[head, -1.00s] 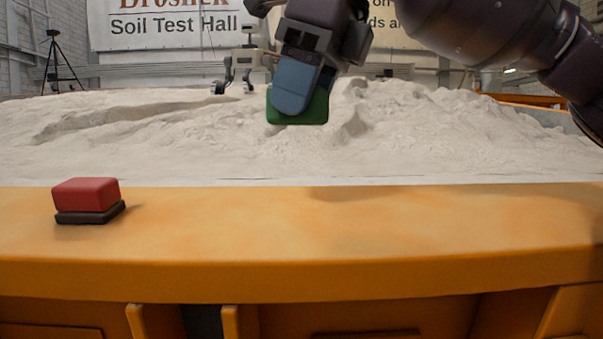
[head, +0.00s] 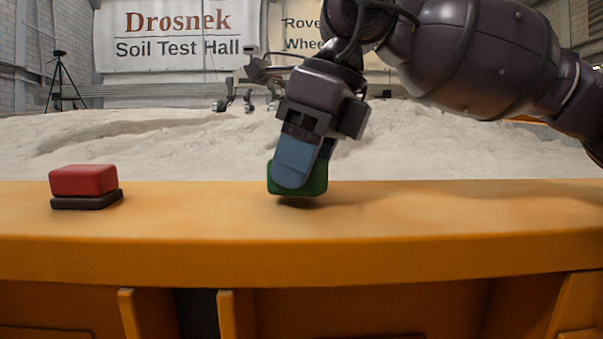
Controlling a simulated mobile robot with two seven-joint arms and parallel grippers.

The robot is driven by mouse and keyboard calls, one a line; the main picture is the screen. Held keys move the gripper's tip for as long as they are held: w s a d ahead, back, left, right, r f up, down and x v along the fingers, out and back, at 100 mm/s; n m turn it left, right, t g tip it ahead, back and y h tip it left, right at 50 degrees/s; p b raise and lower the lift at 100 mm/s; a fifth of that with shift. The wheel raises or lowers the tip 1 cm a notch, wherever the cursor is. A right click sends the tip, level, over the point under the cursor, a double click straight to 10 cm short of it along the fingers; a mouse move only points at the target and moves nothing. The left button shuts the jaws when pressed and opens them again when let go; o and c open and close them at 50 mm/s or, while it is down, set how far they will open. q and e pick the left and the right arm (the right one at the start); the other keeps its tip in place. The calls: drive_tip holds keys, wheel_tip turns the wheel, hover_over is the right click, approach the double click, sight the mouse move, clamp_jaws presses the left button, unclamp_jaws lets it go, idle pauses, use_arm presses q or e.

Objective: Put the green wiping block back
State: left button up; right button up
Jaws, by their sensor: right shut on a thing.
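The green wiping block (head: 316,183) is held in my right gripper (head: 297,168), low over the orange ledge (head: 430,210). A blue finger covers much of the block's near side. A shadow lies just under the block; I cannot tell whether it touches the ledge. A red block (head: 83,180) sits on a dark base (head: 87,200) on the ledge at the left, well apart from the gripper. My left gripper is not in view.
Behind the ledge lies the pale sandbed (head: 130,140). A small rover (head: 250,95) stands far back on the sand, partly hidden by my arm. The ledge is clear between the red block and the green block, and to the right.

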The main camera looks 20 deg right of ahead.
drive_tip(key=shift+f, duration=0.2)
drive_tip(key=o, duration=1)
drive_tip(key=shift+o, duration=0.2)
drive_tip(key=shift+r, duration=0.6)
drive_tip(key=v, duration=1.1)
drive_tip(key=shift+s+r, duration=0.2)
